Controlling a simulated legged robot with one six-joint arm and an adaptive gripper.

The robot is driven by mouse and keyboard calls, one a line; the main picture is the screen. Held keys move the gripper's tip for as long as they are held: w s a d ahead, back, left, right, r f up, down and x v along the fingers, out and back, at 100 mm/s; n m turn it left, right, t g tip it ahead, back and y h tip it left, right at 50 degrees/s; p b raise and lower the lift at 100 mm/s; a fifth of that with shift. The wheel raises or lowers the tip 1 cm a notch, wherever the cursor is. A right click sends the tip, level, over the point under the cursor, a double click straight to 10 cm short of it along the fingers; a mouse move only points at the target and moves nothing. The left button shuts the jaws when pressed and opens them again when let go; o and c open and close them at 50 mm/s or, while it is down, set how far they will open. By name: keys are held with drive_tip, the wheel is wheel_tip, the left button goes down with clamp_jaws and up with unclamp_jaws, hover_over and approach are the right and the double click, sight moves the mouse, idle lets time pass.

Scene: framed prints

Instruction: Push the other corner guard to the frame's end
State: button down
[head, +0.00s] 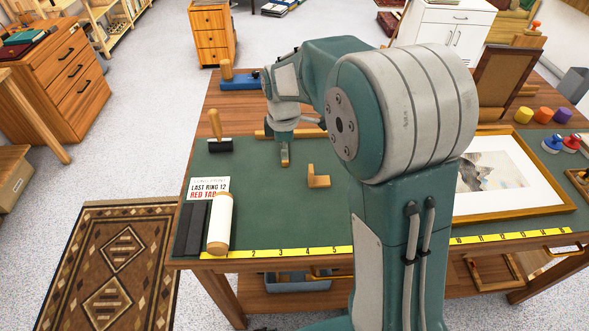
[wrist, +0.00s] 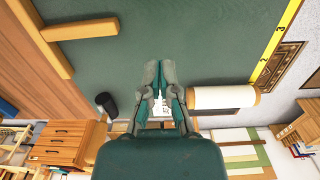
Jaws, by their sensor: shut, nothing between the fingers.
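The framed print (head: 512,211) has a wooden frame and lies on the right of the green mat; my arm hides its left part. A small L-shaped wooden piece (head: 318,180) stands on the mat left of my arm. I cannot tell whether it is a corner guard, and no guard shows clearly on the frame. My gripper (head: 315,122) is over the back of the mat, away from the frame and apart from the L-shaped piece. In the wrist view, my gripper (wrist: 166,68) is shut with nothing held.
A wooden strip (wrist: 60,58) with a crossbar (wrist: 90,28) lies at the mat's back. A white roll (head: 220,222), a black-headed tool (head: 219,145) and a card (head: 209,187) are at left. A yellow ruler (head: 300,252) runs along the front. The mat's middle is mostly clear.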

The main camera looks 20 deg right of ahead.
sight(303, 184)
drive_tip(key=f, duration=1)
drive_tip(key=shift+d, duration=0.25)
drive_tip(key=d, duration=0.4)
drive_tip(key=shift+s, duration=0.35)
drive_tip(key=shift+d, duration=0.2)
drive_tip(key=s+d, duration=0.1)
drive_tip(key=d, duration=0.6)
drive_tip(key=s+d, duration=0.2)
drive_tip(key=d, duration=0.5)
drive_tip(key=s+d, duration=0.1)
drive_tip(key=d, duration=0.6)
drive_tip(key=shift+s+d, duration=0.2)
drive_tip(key=shift+d, duration=0.05)
drive_tip(key=shift+f, duration=0.1)
drive_tip(key=shift+w+a, duration=0.1)
